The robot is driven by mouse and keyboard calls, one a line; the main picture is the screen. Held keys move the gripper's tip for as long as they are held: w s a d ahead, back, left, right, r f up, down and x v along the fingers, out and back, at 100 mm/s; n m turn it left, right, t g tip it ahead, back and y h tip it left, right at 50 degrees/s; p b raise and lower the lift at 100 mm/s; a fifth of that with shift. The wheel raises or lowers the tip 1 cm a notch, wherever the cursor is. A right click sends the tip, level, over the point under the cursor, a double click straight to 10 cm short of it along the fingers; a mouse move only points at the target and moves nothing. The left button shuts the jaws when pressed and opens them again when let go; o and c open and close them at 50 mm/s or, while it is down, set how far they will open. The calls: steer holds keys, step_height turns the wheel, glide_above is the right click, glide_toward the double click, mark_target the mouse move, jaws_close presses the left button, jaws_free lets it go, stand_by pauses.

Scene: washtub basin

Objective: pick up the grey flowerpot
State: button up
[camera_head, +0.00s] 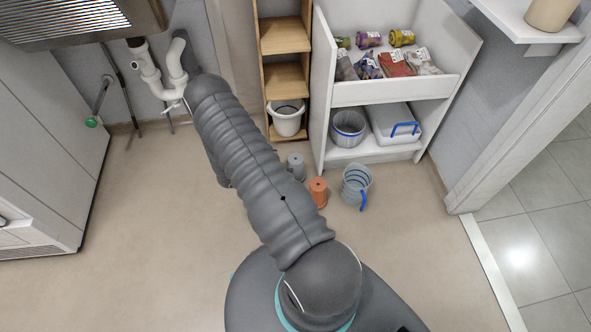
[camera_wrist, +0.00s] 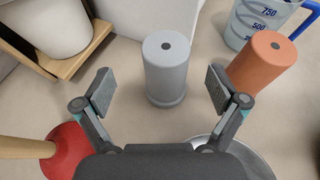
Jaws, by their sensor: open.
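The grey flowerpot (camera_wrist: 167,72) stands upside down on the floor, its base with a dark hole facing up. In the wrist view it is centred just beyond and between the two open fingers of my gripper (camera_wrist: 159,92), with neither finger touching it. In the head view the grey flowerpot (camera_head: 296,166) shows beside my arm, which hides my gripper there.
An orange flowerpot (camera_wrist: 263,62) stands close to the right, with a measuring bucket (camera_head: 356,186) beyond it. A red plunger (camera_wrist: 66,150) is at the left. A wooden shelf (camera_head: 284,80) and a white cabinet (camera_head: 322,95) stand behind. Open floor lies to the left.

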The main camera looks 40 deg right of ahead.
mark_target(295, 161)
steer(key=shift+s+d+f, duration=0.1)
steer(key=shift+d+f, duration=0.15)
steer(key=shift+d, duration=0.4)
steer(key=x, duration=0.4)
steer(key=shift+s+d+f, duration=0.1)
steer(key=shift+s+f, duration=0.3)
steer(key=shift+f, duration=0.05)
steer(key=shift+d+f, duration=0.15)
steer(key=shift+d, duration=0.15)
jaws_close()
